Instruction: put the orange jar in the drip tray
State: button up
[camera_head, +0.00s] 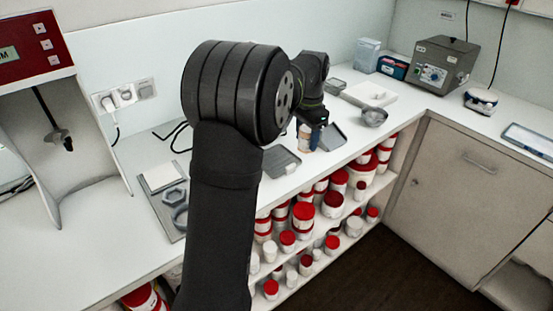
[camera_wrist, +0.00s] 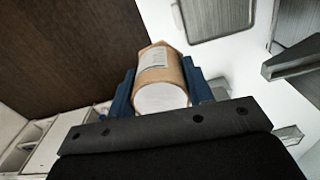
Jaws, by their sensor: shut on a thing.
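My gripper (camera_wrist: 165,88) is shut on the orange jar (camera_wrist: 168,70), its blue fingers on either side of it in the wrist view. The jar is tan-orange with a white label and a white round end facing the camera. In the head view the jar (camera_head: 303,143) is small and partly hidden by my gripper (camera_head: 308,136), over the counter near its front edge. Two shallow grey trays lie close by: one (camera_head: 281,161) to the left and nearer, one (camera_head: 331,138) just right. I cannot tell which is the drip tray.
The white counter (camera_head: 345,157) has open shelves of red-lidded jars (camera_head: 303,216) below its front edge. A metal scoop or bowl (camera_head: 374,117) and a white board (camera_head: 368,94) lie farther right. A grey machine (camera_head: 440,63) stands in the back corner. A red-topped machine (camera_head: 40,50) stands at the left.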

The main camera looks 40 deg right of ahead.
jog(key=w+f, duration=0.2)
jog(key=w, duration=0.1)
jog(key=w+a+f, duration=0.1)
jog(key=w+f, duration=0.1)
jog(key=w, duration=0.2)
jog(key=w+a+f, duration=0.1)
jog(key=w+f, duration=0.2)
jog(key=w, duration=0.1)
jog(key=shift+a, duration=0.2)
jog(key=shift+f, duration=1.9)
jog(key=shift+f, duration=0.1)
jog(key=o, duration=0.9)
jog(key=shift+o, duration=0.2)
notch_tip(320, 180, up, 12)
notch_tip(320, 180, down, 12)
jog(key=shift+r, duration=2.05)
